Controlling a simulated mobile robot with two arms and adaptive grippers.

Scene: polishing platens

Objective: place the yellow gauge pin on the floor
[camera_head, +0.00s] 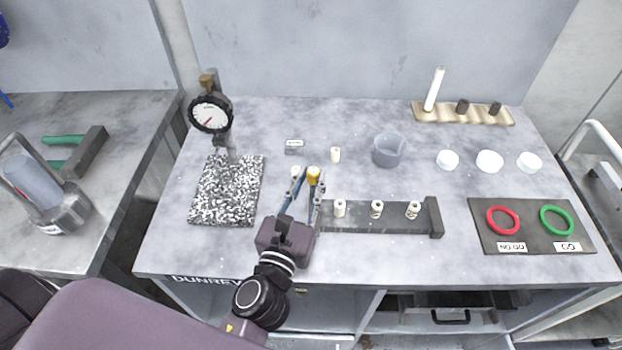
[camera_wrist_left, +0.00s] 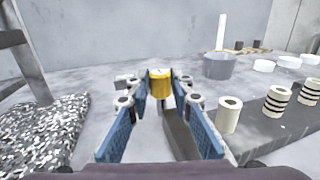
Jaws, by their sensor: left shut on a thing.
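The yellow gauge pin (camera_head: 313,175) is a short cylinder with a bright yellow top. It is between the fingertips of my left gripper (camera_head: 305,187), which is shut on it above the bench. In the left wrist view the yellow gauge pin (camera_wrist_left: 160,84) stands upright between the blue-padded fingers of the left gripper (camera_wrist_left: 160,92). Whether its lower end touches the bench or the dark rail is unclear. My right gripper is not in view.
A dark rail (camera_head: 380,226) with several white pins lies right of the gripper. A speckled plate (camera_head: 226,212) with a dial gauge (camera_head: 211,113) stands left. A grey cup (camera_head: 388,151), white dishes and a ring board (camera_head: 530,240) occupy the right side.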

